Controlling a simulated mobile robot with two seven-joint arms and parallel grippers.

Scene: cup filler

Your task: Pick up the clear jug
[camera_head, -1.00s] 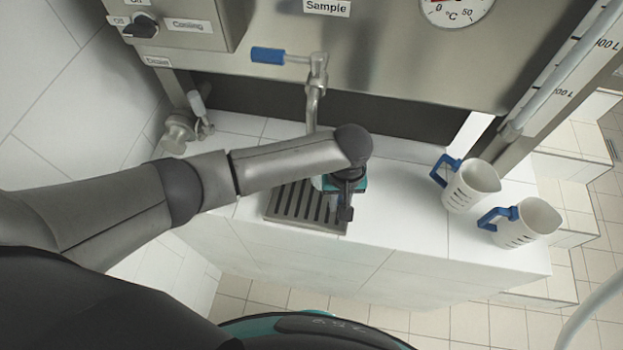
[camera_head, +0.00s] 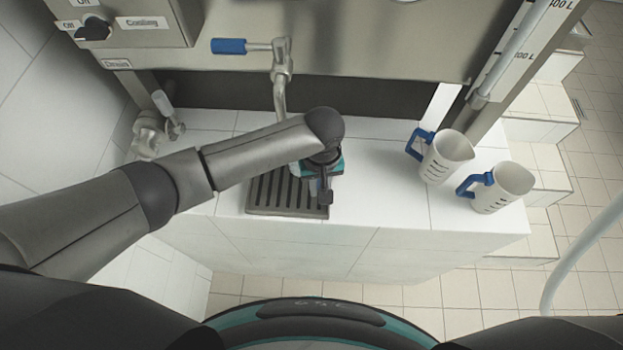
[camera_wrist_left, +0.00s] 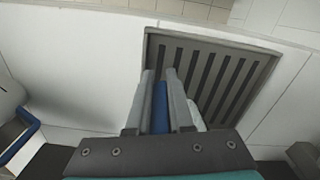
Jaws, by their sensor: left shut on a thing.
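My left gripper (camera_wrist_left: 159,78) is shut on an upright blue handle (camera_wrist_left: 160,108), which shows between its two fingers in the wrist view. A small pale, see-through edge (camera_wrist_left: 196,116) shows just right of the fingers. It may be part of the clear jug, but the rest is hidden. In the head view my left gripper (camera_head: 325,188) is at the right end of the dark slotted drip grate (camera_head: 262,195), and my wrist covers what it holds. My right gripper is out of view.
Two white jugs (camera_head: 446,158) (camera_head: 503,188) with blue handles stand at the right of the tiled counter (camera_head: 385,215). A tap (camera_head: 281,75) with a blue lever hangs behind my wrist. A drain valve (camera_head: 150,130) is at the left.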

